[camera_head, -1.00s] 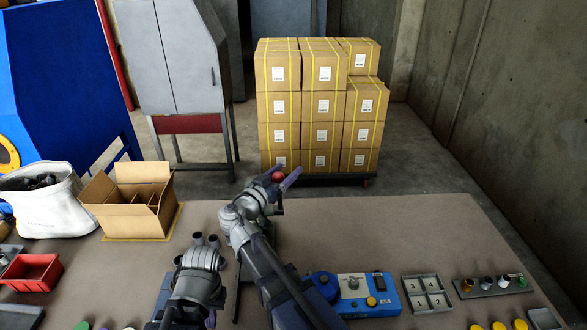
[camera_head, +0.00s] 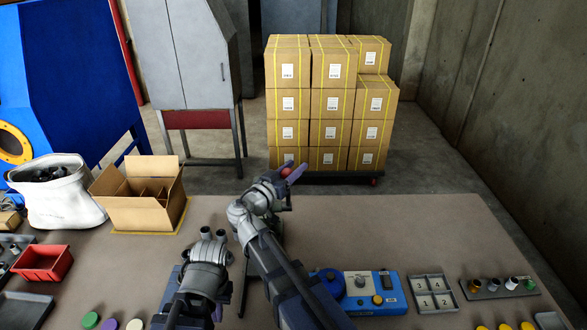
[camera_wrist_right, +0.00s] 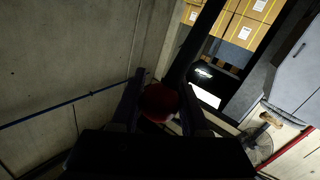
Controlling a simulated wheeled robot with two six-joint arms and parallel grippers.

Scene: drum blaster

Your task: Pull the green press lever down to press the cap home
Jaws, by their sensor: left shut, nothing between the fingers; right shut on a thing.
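My right gripper (camera_head: 287,172) is shut on a red ball knob (camera_head: 286,165), high over the far side of the table in the head view. In the right wrist view the red knob (camera_wrist_right: 160,102) sits between the two dark fingers. The cap is not visible either. My left gripper (camera_head: 218,312) is shut and empty, low at the front, its fingers mostly hidden under its own wrist.
A blue control box (camera_head: 374,293) stands right of my right arm. A numbered grey tray (camera_head: 433,294) and a rack of small cylinders (camera_head: 500,289) lie further right. An open cardboard box (camera_head: 140,208) and a red bin (camera_head: 43,263) stand left. The table's far right is clear.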

